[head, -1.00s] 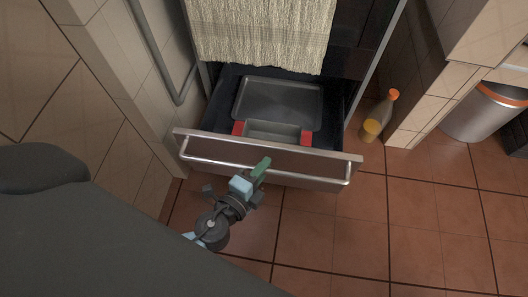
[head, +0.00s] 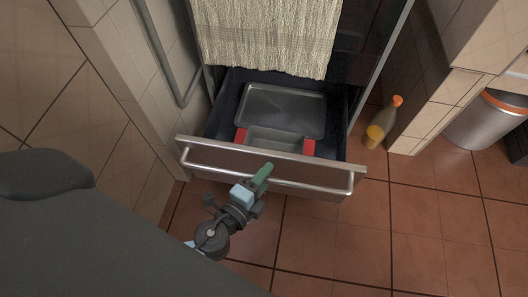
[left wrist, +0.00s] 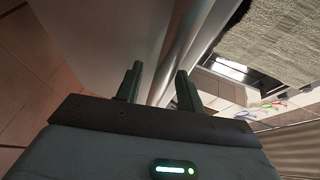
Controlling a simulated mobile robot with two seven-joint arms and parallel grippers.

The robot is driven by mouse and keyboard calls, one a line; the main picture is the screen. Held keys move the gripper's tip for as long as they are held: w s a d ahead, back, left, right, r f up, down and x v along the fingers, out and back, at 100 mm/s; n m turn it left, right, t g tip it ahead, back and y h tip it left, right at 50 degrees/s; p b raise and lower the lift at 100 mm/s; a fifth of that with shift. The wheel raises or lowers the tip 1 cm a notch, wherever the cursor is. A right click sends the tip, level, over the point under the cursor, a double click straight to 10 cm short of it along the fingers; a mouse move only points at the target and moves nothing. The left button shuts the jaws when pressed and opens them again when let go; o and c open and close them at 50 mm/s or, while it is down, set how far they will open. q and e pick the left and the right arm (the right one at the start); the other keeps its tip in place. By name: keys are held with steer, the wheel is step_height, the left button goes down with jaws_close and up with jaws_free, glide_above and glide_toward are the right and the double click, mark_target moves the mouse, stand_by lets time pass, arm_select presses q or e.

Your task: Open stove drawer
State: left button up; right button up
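The stove drawer (head: 250,160) is pulled out below the oven, with its inside showing. A metal bar handle (head: 315,186) runs across its front and also shows in the left wrist view (left wrist: 192,45). My left gripper (head: 262,177) is at the handle near the middle of the drawer front. In the left wrist view, its two green fingers (left wrist: 158,80) stand apart, with the bar running behind and between their tips. I cannot tell whether they touch it. My right gripper is not in view.
A grey tray (head: 284,108) and a smaller pan with red handles (head: 275,140) lie in the drawer. A towel (head: 265,35) hangs above. A bottle (head: 385,117) stands on the floor at right, near a metal bin (head: 485,118). Floor in front is clear.

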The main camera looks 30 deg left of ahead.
arm_select(q)
steer(key=v, duration=0.7)
steer(key=shift+s+b, duration=0.35)
steer(key=shift+s, duration=0.05)
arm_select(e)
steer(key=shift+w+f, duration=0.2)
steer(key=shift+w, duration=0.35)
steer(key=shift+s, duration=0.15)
